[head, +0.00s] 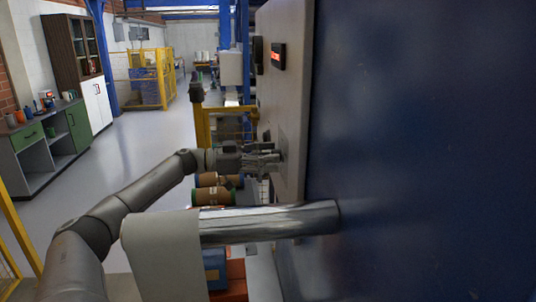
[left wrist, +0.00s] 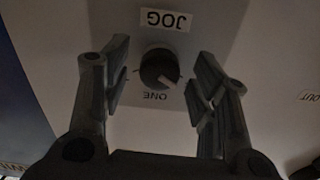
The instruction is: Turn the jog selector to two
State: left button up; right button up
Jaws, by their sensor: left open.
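The jog selector (left wrist: 159,68) is a round black knob on a grey panel (left wrist: 215,30). A white JOG label (left wrist: 166,20) shows upside down above it in the left wrist view. The word ONE (left wrist: 155,96) is printed just below it, also upside down. A pale pointer mark on the knob faces down and to the right, close to ONE. My left gripper (head: 274,158) is open in front of the panel, with one finger on each side of the knob and visible gaps between. In the head view the gripper hides the knob. My right gripper is not in view.
A shiny metal roller (head: 275,222) with white material (head: 162,255) crosses below my left arm. A large blue wall (head: 430,150) fills the right. A red-lit display (head: 278,57) sits higher on the panel. Brown rolls (head: 214,196) lie below the gripper. Open floor (head: 150,140) lies left.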

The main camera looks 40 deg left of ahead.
pick_arm(q)
jog(key=c, duration=1)
jog(key=m+b, duration=0.1)
jog(key=m, duration=0.3)
jog(key=shift+m, duration=0.4)
jog(key=shift+m+b, duration=4.6)
jog(key=shift+m, duration=4.9)
